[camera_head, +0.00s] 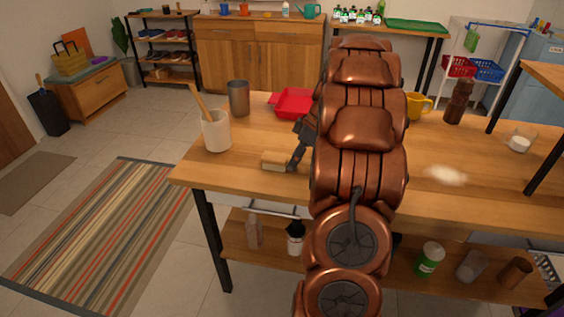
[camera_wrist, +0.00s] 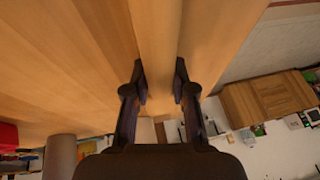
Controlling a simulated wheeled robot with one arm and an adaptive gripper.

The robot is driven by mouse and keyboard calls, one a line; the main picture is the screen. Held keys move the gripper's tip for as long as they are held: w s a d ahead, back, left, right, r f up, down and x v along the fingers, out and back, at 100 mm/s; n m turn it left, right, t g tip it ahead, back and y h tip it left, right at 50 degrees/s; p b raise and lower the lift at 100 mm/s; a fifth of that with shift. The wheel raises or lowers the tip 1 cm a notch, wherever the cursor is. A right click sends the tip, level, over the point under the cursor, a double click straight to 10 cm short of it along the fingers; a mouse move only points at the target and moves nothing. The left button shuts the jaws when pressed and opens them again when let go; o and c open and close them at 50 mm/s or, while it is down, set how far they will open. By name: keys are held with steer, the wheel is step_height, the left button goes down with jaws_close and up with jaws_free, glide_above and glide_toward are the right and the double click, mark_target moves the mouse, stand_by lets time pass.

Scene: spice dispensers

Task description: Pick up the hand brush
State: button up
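The hand brush appears as a pale wooden block (camera_head: 274,161) on the table, near its front edge. My gripper (camera_head: 297,157) is low at its right end, and my arm hides part of that area. In the wrist view, a long smooth wooden piece (camera_wrist: 156,35), seemingly the brush, runs between the two fingers of my gripper (camera_wrist: 161,78). The fingers are apart, one on each side. I cannot tell whether they touch it.
A red dustpan (camera_head: 293,103) lies behind. A metal cup (camera_head: 239,98) and a white crock (camera_head: 216,132) with a wooden handle stand left. A yellow mug (camera_head: 417,105) and brown grinder (camera_head: 458,101) stand right. White powder (camera_head: 445,175) lies on the table (camera_head: 480,160).

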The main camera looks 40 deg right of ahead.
jaws_close()
steer(key=shift+r, duration=0.6)
step_height(320, 180, up, 2)
steer(key=shift+s+r, duration=0.1)
steer(key=shift+r, duration=0.15)
steer(key=s+d, duration=0.1)
steer(key=s, duration=0.4)
steer(key=s+d+r+b, duration=0.1)
steer(key=s, duration=0.4)
steer(key=s+d, duration=0.1)
steer(key=s, duration=0.4)
steer(key=shift+s+d+r, duration=0.15)
steer(key=shift+s+d, duration=0.05)
steer(key=shift+s, duration=0.05)
steer(key=shift+o, duration=0.3)
jaws_free()
steer(key=shift+w, duration=0.1)
jaws_close()
